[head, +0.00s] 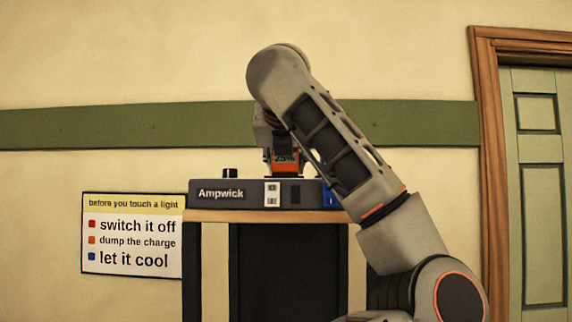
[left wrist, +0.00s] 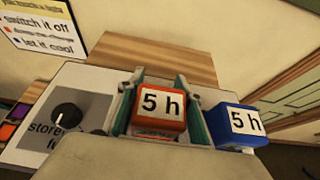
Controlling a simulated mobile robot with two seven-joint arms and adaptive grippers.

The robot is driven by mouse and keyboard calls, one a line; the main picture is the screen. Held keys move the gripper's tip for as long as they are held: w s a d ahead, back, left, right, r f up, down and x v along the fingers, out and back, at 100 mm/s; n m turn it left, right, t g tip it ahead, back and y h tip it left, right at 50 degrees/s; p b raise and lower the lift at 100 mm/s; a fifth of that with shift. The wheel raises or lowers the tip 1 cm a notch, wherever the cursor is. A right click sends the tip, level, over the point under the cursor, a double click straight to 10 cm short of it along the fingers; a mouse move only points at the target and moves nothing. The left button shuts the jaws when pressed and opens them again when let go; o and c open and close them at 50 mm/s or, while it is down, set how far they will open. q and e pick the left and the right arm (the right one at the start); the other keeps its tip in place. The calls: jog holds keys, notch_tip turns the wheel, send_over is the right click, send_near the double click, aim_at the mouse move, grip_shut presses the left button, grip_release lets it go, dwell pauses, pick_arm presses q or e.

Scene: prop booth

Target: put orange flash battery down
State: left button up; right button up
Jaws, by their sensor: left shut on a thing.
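An orange flash battery (head: 286,160) is just above or on the top of the dark Ampwick unit (head: 255,193); I cannot tell whether it touches. In the left wrist view the orange battery (left wrist: 158,103), marked "5 h", is between the green-edged fingers of my left gripper (left wrist: 158,88), which is shut on it. The head view hides part of the gripper behind my arm. My right gripper is in neither view.
A blue battery (left wrist: 238,123), also marked "5 h", is close to the right finger. A black knob (left wrist: 67,116) is on the left. The unit is on a wood-topped stand (head: 205,216). A warning sign (head: 130,236) hangs left, and a green door (head: 540,190) is right.

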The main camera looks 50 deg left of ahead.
pick_arm(q)
jog(key=shift+s+r, duration=0.1)
jog(key=shift+f, duration=0.3)
jog(key=o, duration=1.4)
jog(key=shift+r, duration=0.1)
